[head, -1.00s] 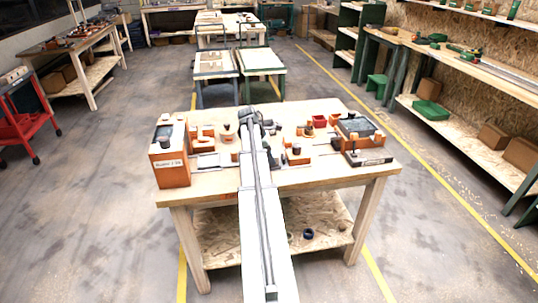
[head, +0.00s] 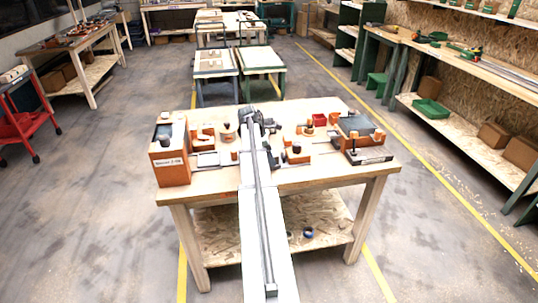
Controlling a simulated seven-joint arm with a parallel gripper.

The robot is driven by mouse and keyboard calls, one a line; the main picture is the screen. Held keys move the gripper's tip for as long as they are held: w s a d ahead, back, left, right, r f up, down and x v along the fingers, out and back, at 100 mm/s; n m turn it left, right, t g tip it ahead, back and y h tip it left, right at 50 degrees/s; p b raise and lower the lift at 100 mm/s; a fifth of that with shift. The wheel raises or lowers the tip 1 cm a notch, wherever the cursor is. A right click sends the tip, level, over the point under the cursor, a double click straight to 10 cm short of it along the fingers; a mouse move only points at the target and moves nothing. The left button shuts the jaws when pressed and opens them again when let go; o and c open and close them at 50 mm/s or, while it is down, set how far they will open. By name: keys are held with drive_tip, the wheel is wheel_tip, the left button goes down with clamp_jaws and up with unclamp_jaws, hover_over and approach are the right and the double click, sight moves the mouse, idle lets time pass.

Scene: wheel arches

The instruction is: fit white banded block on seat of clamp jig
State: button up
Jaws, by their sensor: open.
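My gripper (head: 269,125) is a small dark shape at the far end of my white arm, over the back middle of the workbench. Its jaws are open; the fingertips are too small to make out clearly. A pale block-like piece with an orange part (head: 228,132) stands just left of my arm and may be the white banded block; its band cannot be made out. Orange fixtures with dark knobs stand right of my arm, one nearer the front (head: 297,153) and one farther back (head: 308,129). I cannot tell which is the clamp jig. My arm hides the bench's middle strip.
A tall orange labelled box (head: 169,165) stands at the bench's left end. A larger orange fixture with a grey top (head: 357,125) and a dark bar-like base (head: 371,156) are at the right. The front edge (head: 330,176) is mostly clear.

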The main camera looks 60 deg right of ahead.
drive_tip(key=v, duration=1.4)
drive_tip(key=shift+m+y, duration=0.7)
drive_tip(key=a+f, duration=0.3)
drive_tip(key=a, duration=0.2)
drive_tip(key=w+a+f, duration=0.1)
drive_tip(key=a+f, duration=0.2)
drive_tip(key=a, duration=0.3)
drive_tip(key=a+f, duration=0.3)
drive_tip(key=a, duration=0.3)
drive_tip(key=shift+w+a, duration=0.15)
drive_tip(key=shift+w, duration=0.25)
drive_tip(key=s+a+f+m+y, duration=0.1)
drive_tip(key=a+f, duration=0.5)
drive_tip(key=a, duration=0.7)
drive_tip(key=s+a+f+m+g, duration=0.1)
drive_tip(key=s+a+f, duration=0.2)
drive_tip(key=a+f, duration=0.6)
drive_tip(key=s+a+f+m, duration=0.25)
drive_tip(key=a+f, duration=0.25)
drive_tip(key=f, duration=0.8)
drive_tip(key=s+a+f+m+g, duration=0.1)
drive_tip(key=s+a+f, duration=0.6)
drive_tip(key=s+f, duration=0.2)
drive_tip(key=s+a+f+m+g, duration=0.1)
drive_tip(key=s+a+f, duration=0.5)
drive_tip(key=s, duration=0.7)
wheel_tip(320, 180, down, 3)
drive_tip(key=shift+s+a+r+m+g+y, duration=0.1)
drive_tip(key=shift+s+a+m+g+y, duration=0.1)
drive_tip(key=shift+a+m+g+y, duration=0.25)
